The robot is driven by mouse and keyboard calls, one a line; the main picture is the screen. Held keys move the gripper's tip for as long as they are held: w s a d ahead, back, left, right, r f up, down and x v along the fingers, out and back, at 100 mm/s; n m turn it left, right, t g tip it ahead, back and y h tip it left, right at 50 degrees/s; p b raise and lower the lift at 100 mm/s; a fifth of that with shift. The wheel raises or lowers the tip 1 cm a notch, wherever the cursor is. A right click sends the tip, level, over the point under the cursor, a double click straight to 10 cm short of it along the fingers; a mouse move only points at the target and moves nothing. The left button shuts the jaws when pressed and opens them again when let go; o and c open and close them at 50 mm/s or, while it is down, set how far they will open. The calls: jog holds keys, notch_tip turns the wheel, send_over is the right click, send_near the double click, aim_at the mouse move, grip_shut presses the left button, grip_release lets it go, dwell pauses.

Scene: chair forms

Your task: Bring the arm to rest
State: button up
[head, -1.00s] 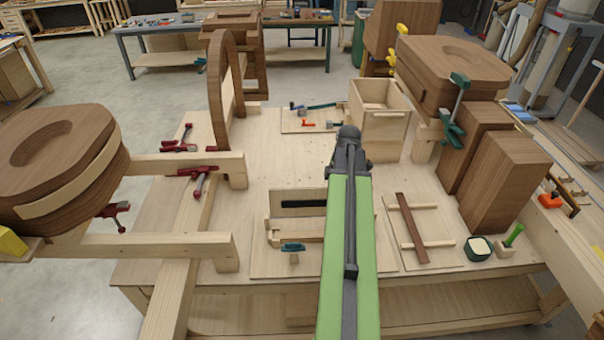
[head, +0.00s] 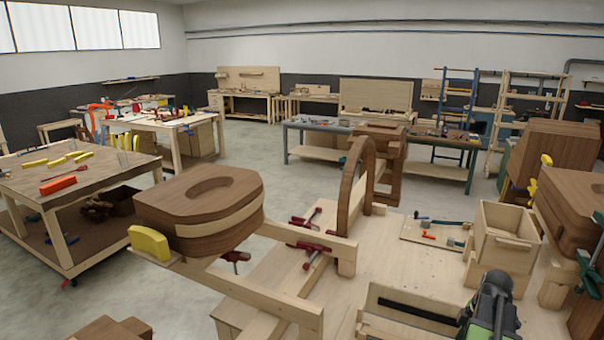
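My arm shows at the bottom right of the head view, dark at its end, over the light wooden workbench (head: 375,262). My gripper (head: 493,285) is at that dark end, in front of an open wooden box (head: 503,245). Its fingers cannot be made out, so I cannot tell whether it is open or shut. Nothing is visibly held. The rest of the arm is cut off by the bottom edge.
A dark wooden seat form (head: 200,207) juts left from the bench on wooden rails, with red clamps (head: 310,246) beside it. A curved wooden form (head: 356,185) stands on the bench. A table with yellow blocks (head: 75,185) stands left. Grey floor lies between.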

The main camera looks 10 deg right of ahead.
jog(key=w+a+f+n+b, duration=0.2)
jog(key=w+a+f+b, duration=0.4)
jog(key=a, duration=0.4)
jog(key=w+a+f+n+b, duration=0.2)
jog(key=w+a+f+b, duration=0.25)
jog(key=w+a, duration=0.45)
jog(key=a+f+m+b, duration=0.2)
jog(key=a+f+m, duration=0.1)
jog(key=a, duration=0.5)
jog(key=s+a+f+m+b, duration=0.1)
jog(key=a+f+m+b, duration=0.2)
jog(key=a+m, duration=0.3)
jog(key=s+a+f+m+g+h+b, duration=0.1)
jog(key=a+f+m+b, duration=0.1)
jog(key=a+m, duration=0.3)
jog(key=a+f, duration=0.1)
jog(key=a, duration=0.3)
jog(key=shift+a+b, duration=0.3)
jog(key=shift+b, duration=0.1)
jog(key=shift+c, duration=0.5)
